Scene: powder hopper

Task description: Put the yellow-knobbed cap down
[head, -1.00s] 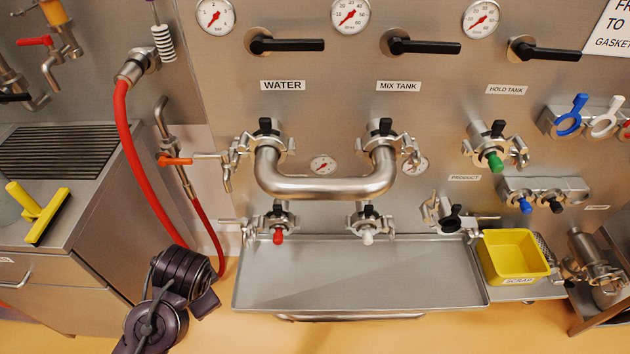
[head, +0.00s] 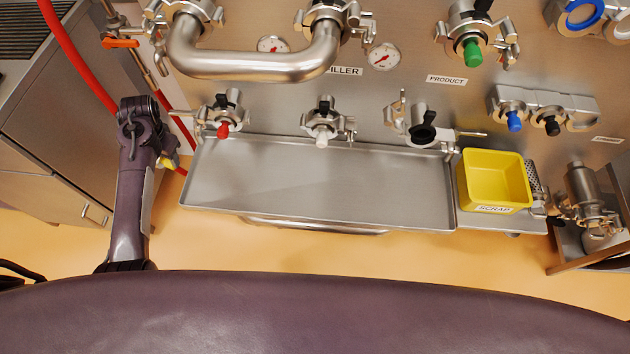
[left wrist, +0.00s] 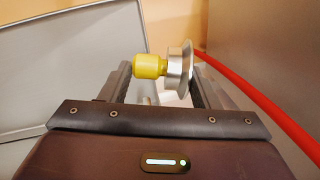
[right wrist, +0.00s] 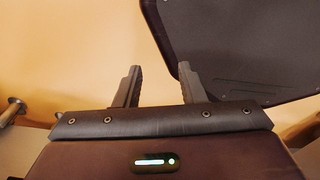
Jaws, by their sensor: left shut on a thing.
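The yellow-knobbed cap (left wrist: 150,66) is a silver disc with a yellow knob, held between the fingers of my left gripper (left wrist: 163,82) in the left wrist view. In the head view my left gripper (head: 170,150) is left of the steel drip tray (head: 320,185), and a bit of the yellow knob (head: 168,162) shows there. The rest of the cap is hidden behind the gripper. The tray also shows at the left of the left wrist view (left wrist: 60,75). My right gripper (right wrist: 158,80) is open and empty in the right wrist view.
The tray's floor looks bare. A yellow scrap bin (head: 495,182) stands right of it. Valves with red (head: 223,130), white and black knobs sit above its back edge. A red hose (head: 75,55) hangs close to my left gripper. A steel cabinet (head: 60,150) stands at far left.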

